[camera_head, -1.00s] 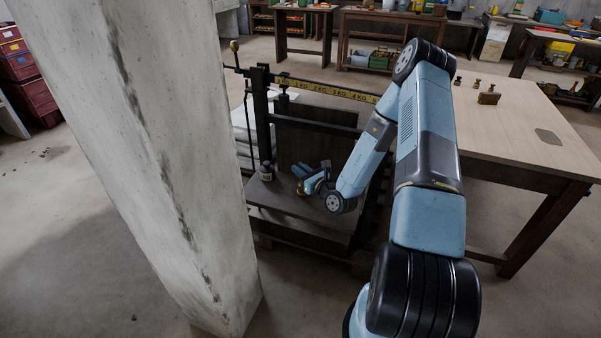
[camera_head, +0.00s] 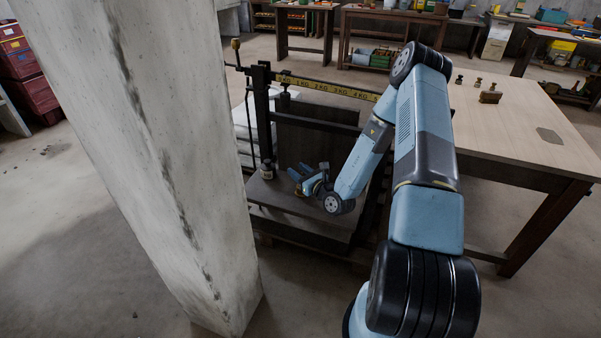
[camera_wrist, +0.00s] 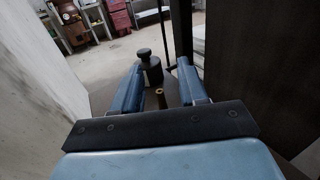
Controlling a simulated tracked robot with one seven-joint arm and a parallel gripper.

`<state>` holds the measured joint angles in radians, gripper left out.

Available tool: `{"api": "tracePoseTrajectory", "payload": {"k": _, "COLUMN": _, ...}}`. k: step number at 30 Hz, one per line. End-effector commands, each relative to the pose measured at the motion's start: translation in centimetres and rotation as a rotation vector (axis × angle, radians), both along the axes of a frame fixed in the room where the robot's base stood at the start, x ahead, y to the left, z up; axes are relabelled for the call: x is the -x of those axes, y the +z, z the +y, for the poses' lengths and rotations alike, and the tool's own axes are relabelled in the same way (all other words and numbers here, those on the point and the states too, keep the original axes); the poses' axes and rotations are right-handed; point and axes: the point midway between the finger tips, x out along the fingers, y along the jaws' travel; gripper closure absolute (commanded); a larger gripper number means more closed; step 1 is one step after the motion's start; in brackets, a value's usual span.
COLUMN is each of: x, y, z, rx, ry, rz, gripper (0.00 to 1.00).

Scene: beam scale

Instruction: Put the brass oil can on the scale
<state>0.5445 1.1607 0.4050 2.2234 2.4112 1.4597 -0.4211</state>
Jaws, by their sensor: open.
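The beam scale has a dark platform (camera_head: 285,203) and a yellow marked beam (camera_head: 330,88). My gripper (camera_head: 297,179) is low over this platform; its fingers (camera_wrist: 157,88) are open and apart in the wrist view. A small brass piece (camera_wrist: 161,99), seemingly the spout or top of the brass oil can, shows between and below the fingers, not gripped. The can's body is mostly hidden by my gripper, so I cannot tell its exact footing. A dark knobbed weight (camera_wrist: 151,67) stands just beyond the fingertips; it also shows on the platform in the head view (camera_head: 267,171).
A concrete pillar (camera_head: 150,150) stands close on the left. A wooden table (camera_head: 520,125) on the right bears several small brass weights and a dark brown block (camera_head: 490,96). The scale's dark upright back panel (camera_head: 315,138) rises behind the platform.

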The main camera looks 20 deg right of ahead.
Motion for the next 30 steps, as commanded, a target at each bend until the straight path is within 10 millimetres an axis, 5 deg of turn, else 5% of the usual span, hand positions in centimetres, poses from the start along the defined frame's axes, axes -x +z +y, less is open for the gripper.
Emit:
{"api": "tracePoseTrajectory", "payload": {"k": 18, "x": 8.8, "y": 0.0, "z": -4.0, "rx": -0.001, "ry": -0.003, "rz": 0.003, "gripper": 0.57}}
{"api": "tracePoseTrajectory", "payload": {"k": 26, "x": 10.8, "y": 0.2, "z": -4.9, "rx": 0.000, "ry": 0.001, "rz": -0.001, "gripper": 0.57}}
{"api": "tracePoseTrajectory", "payload": {"k": 30, "x": 10.7, "y": 1.8, "z": -4.2, "rx": 0.014, "ry": 0.053, "rz": -0.029, "gripper": 0.57}}
